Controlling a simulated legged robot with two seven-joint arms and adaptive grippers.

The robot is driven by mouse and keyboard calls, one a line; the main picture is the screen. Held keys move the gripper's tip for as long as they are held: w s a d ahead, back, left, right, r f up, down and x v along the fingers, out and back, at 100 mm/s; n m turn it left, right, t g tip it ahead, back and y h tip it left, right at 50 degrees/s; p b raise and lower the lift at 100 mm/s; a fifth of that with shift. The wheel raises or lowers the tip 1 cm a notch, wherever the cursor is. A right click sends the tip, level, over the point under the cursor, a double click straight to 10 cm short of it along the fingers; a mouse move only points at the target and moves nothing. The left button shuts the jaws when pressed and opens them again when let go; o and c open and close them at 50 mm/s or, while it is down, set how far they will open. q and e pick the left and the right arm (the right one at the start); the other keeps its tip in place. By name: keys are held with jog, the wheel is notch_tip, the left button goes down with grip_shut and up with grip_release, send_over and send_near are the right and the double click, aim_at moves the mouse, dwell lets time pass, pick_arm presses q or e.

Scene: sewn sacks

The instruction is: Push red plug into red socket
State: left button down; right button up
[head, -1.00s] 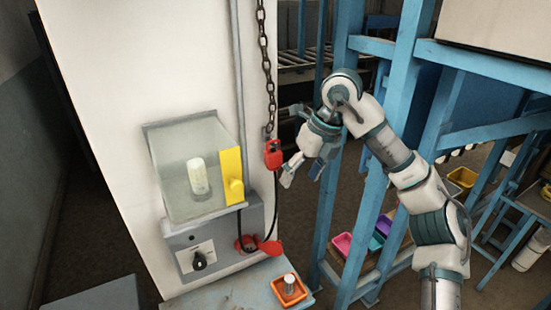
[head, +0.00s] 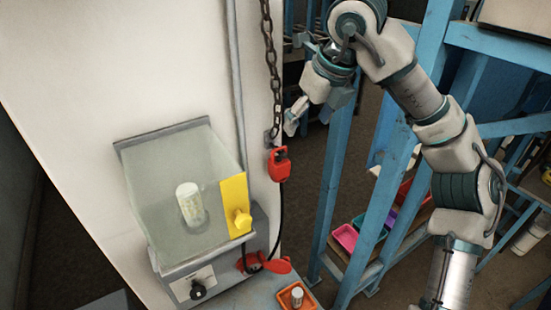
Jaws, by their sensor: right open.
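A red plug-like piece (head: 279,164) hangs on the right edge of the white column, below a chain. A black cable runs down from it towards a red fitting (head: 250,263) low on the grey box, which looks like the red socket. A red flap (head: 277,266) sticks out beside that fitting; its opening is not clear. My right gripper (head: 299,115) is above and slightly right of the hanging red piece, apart from it. It is open and appears empty; one finger shows clearly, the other is partly hidden. My left gripper is not in view.
A clear-covered box (head: 165,170) with a white cylinder and a yellow plate (head: 233,205) is fixed to the column (head: 80,90). A chain (head: 271,70) hangs beside my gripper. A blue frame (head: 365,170) stands right. An orange tray (head: 297,297) lies below.

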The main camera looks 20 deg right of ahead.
jog(key=s, duration=0.1)
jog(key=b, duration=0.2)
send_over(286, 155)
jog(key=s, duration=0.2)
notch_tip(286, 155, down, 5)
jog(key=f, duration=0.2)
jog(key=w+d+f, duration=0.1)
jog(key=f+b, duration=0.1)
jog(key=f, duration=0.1)
jog(key=shift+w+d+f, duration=0.3)
jog(key=shift+w+f, duration=0.15)
jog(key=shift+f, duration=0.1)
jog(key=shift+a+f, duration=0.15)
jog(key=shift+a, duration=0.6)
jog(key=x, duration=0.4)
jog(key=shift+w+f, duration=0.2)
jog(key=shift+w, duration=0.1)
jog(key=shift+d+f, duration=0.2)
